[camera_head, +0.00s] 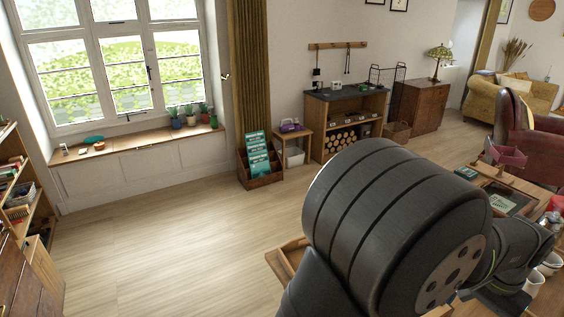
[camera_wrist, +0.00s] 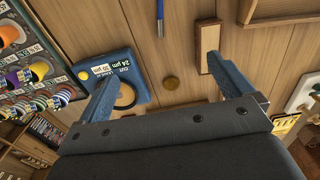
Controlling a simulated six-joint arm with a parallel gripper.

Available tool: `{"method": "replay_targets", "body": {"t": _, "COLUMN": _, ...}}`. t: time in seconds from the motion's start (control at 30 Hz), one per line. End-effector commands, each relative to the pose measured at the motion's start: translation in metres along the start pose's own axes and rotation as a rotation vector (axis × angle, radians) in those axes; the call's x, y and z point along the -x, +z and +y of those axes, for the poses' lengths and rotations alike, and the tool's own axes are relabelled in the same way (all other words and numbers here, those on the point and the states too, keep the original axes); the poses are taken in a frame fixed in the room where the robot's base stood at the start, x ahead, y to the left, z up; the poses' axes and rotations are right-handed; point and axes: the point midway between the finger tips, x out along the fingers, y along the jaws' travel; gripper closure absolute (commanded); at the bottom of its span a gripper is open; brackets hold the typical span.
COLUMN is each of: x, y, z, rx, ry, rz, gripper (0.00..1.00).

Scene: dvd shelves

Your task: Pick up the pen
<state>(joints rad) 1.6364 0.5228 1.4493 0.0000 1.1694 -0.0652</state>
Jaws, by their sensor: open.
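The pen (camera_wrist: 160,16) is a thin blue stick at the top edge of the wrist view. Only one end of it shows, and it lies on a wooden plank surface (camera_wrist: 188,20). My gripper (camera_wrist: 161,75) is open, with its two blue-grey fingers spread wide. No object is held between them. The pen lies beyond the fingertips, in line with the gap between them. I cannot make out the pen in the head view, where my own arm covers much of the lower right.
In the wrist view, a blue box (camera_wrist: 119,66) with white lettering is by the left finger and a wooden block (camera_wrist: 209,43) by the right one. A wooden tray (camera_wrist: 283,19) is at upper right. Bare planks surround the pen.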

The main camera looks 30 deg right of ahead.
Motion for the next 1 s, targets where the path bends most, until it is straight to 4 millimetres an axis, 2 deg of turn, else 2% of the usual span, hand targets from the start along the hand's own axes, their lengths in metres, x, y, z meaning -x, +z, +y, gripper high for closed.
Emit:
{"method": "replay_targets", "body": {"t": 0.03, "x": 0.000, "y": 0.000, "z": 0.000, "rx": 0.000, "ry": 0.000, "rz": 0.000, "gripper": 0.14}}
{"method": "replay_targets", "body": {"t": 0.2, "x": 0.000, "y": 0.000, "z": 0.000, "rx": 0.000, "ry": 0.000, "rz": 0.000, "gripper": 0.47}}
{"method": "replay_targets", "body": {"t": 0.27, "x": 0.000, "y": 0.000, "z": 0.000, "rx": 0.000, "ry": 0.000, "rz": 0.000, "gripper": 0.58}}
{"method": "replay_targets", "body": {"t": 0.53, "x": -0.001, "y": 0.000, "z": 0.000, "rx": -0.002, "ry": 0.001, "rz": 0.002, "gripper": 0.58}}
{"method": "replay_targets", "body": {"t": 0.63, "x": -0.008, "y": 0.004, "z": -0.001, "rx": -0.019, "ry": 0.014, "rz": 0.024, "gripper": 0.58}}
{"method": "replay_targets", "body": {"t": 1.0, "x": -0.062, "y": 0.049, "z": -0.013, "rx": -0.183, "ry": 0.068, "rz": 0.298, "gripper": 0.58}}
